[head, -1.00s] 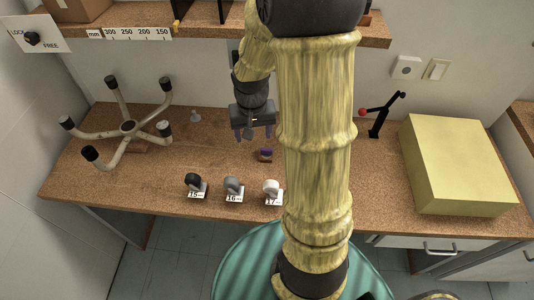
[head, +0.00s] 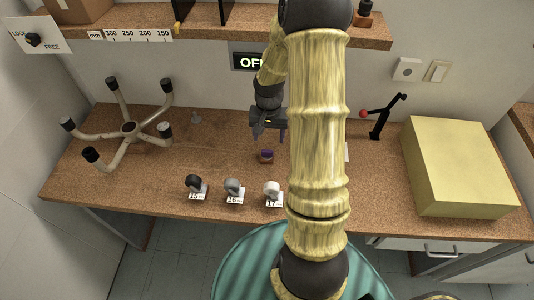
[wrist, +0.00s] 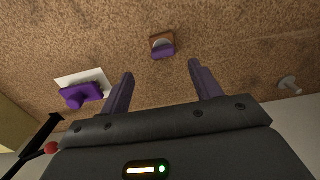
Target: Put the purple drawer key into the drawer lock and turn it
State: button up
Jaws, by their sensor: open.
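A small purple piece, which looks like the key, stands in a brown block (head: 267,157) on the bench. In the wrist view the purple piece (wrist: 163,51) shows beyond and between my fingertips. My gripper (head: 269,135) is open and empty, above and just behind the block, apart from it. Its two purple-grey fingers also show in the wrist view (wrist: 160,75). A second purple piece (wrist: 77,94) lies on a white card at left in the wrist view; my arm hides it in the head view. White drawer fronts (head: 405,243) show below the bench at right. I cannot make out the lock.
Casters on labelled cards (head: 234,188) line the front of the bench. A five-armed chair base (head: 128,130) lies at left. A lever with a red knob (head: 378,116) and a yellow box (head: 460,165) stand at right. A shelf (head: 230,25) overhangs the back.

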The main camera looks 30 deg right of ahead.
aim_at(267, 151)
jog(key=shift+f, duration=1.35)
jog(key=shift+f, duration=0.1)
jog(key=shift+w+a+f+p, duration=0.15)
jog(key=shift+f+p, duration=0.25)
jog(key=shift+f, duration=0.85)
jog(key=shift+w+d+f+p, duration=0.1)
jog(key=shift+f+p, duration=0.25)
jog(key=shift+f, duration=0.9)
jog(key=c, duration=1.1)
